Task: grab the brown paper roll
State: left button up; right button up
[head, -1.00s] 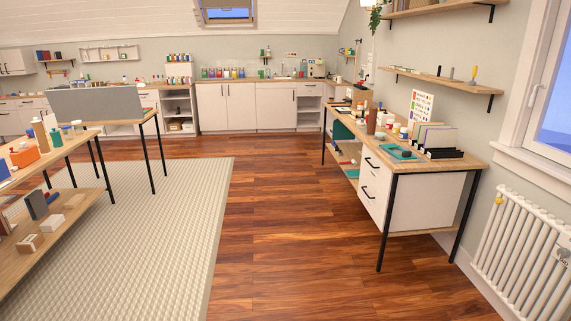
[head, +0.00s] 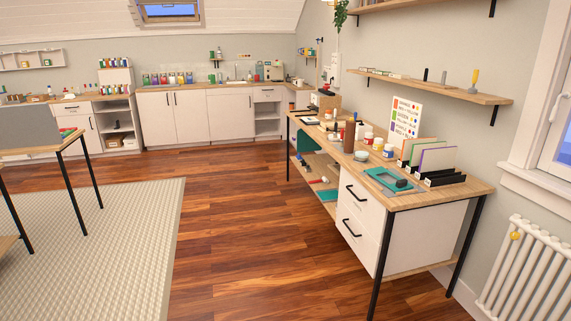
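An upright brown cylinder (head: 349,136) that looks like the brown paper roll stands on the desk (head: 445,195) at the right. It is among jars and small items near the desk's front edge. It is small here, so I cannot be sure of its material. Neither of my grippers is in view.
Jars (head: 368,138), a teal mat (head: 388,180) and a file rack (head: 440,178) share the desk. White drawers (head: 360,215) are under it. A radiator (head: 520,270) is at the right, a rug (head: 100,240) at the left. The wooden floor (head: 240,230) between is clear.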

aim_at(351, 127)
jog(key=i+l+z, duration=0.1)
jog(key=i, duration=0.7)
jog(key=i+z, duration=0.1)
jog(key=i, duration=0.7)
jog(key=i+z, duration=0.15)
jog(key=i, duration=0.65)
jog(key=i+j+z, duration=0.1)
jog(key=i, duration=0.7)
jog(key=j, duration=0.1)
